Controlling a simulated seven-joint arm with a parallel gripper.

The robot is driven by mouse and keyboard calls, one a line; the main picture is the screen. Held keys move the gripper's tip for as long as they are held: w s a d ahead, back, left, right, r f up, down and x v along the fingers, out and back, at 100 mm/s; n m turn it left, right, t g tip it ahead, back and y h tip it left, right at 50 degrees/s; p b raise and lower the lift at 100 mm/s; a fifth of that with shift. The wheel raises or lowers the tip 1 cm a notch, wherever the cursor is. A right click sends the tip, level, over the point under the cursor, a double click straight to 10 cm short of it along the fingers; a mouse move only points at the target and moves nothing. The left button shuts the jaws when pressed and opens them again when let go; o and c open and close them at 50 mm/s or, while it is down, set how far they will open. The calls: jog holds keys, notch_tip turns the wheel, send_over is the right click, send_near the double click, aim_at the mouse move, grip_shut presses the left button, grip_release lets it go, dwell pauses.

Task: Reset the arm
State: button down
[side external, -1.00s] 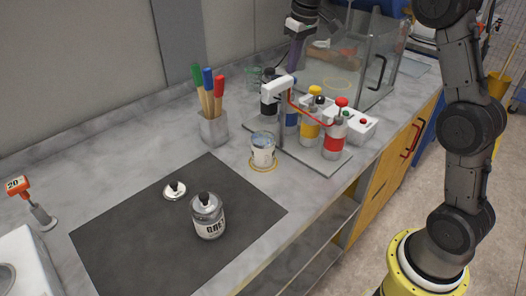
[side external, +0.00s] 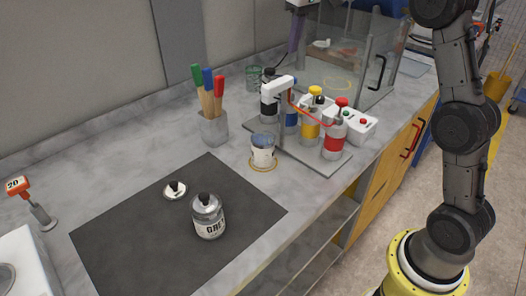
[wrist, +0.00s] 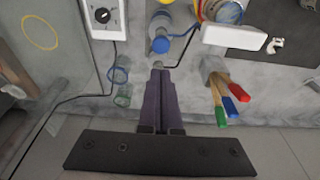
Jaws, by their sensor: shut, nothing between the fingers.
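My gripper, with purple fingers (side external: 294,40), is at the top of the side view, raised above the back of the bench near the glass cabinet. In the wrist view its two fingers (wrist: 158,72) lie together, with nothing between them. A grey lidded jar (side external: 208,217) stands upright on the dark mat (side external: 130,243), far from my gripper. A small black-knobbed lid (side external: 174,190) lies on the mat beside it. A cup (side external: 263,151) with bluish contents stands on a yellow ring. The rest of my arm at the right (side external: 462,128) is partly cut off.
A rack (side external: 300,152) holds several coloured bottles near my gripper. Brushes stand in a grey holder (side external: 214,129); the holder also shows in the wrist view (wrist: 212,66).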

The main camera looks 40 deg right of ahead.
jog(key=shift+r, duration=0.25)
jog(key=s+a+r+t, duration=0.1)
jog(key=s+a+r, duration=0.3)
jog(key=s+r, duration=0.15)
jog(key=s+a+r+n+t, duration=0.15)
jog(key=s+a, duration=0.25)
jog(key=s, duration=0.8)
jog(key=s+a+f+m, duration=0.1)
jog(key=s+a+f, duration=0.1)
jog(key=s+f, duration=1.3)
jog(key=shift+s+a+f+t, duration=0.25)
jog(key=shift+f+t, duration=0.2)
jog(key=shift+f, duration=0.45)
